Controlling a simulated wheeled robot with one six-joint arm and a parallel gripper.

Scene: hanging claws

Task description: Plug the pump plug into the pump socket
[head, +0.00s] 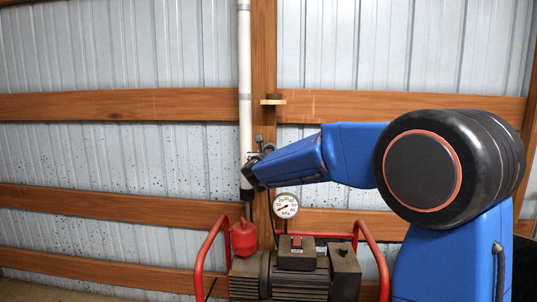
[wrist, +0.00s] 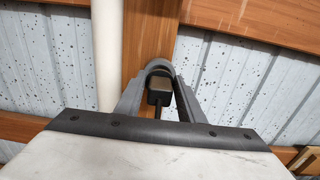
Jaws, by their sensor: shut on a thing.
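My gripper (head: 257,160) is in front of the wooden post, close beside the white pipe. In the wrist view its two grey fingers (wrist: 159,92) are shut on a small dark block, which looks like the pump plug (wrist: 158,99). A grey rounded piece shows just beyond the block, between the fingertips. In the head view the plug cannot be told apart from the dark gripper parts. The red-framed pump (head: 297,258) stands below, with a box and red switch on top. I cannot make out the pump socket for certain in either view.
The white vertical pipe (head: 245,80) runs along the wooden post (head: 264,50), left of my gripper. A round gauge (head: 286,206) and a red bulb-shaped part (head: 243,238) rise from the pump. A small wooden ledge (head: 273,101) juts from the post above. Wooden rails cross the metal wall.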

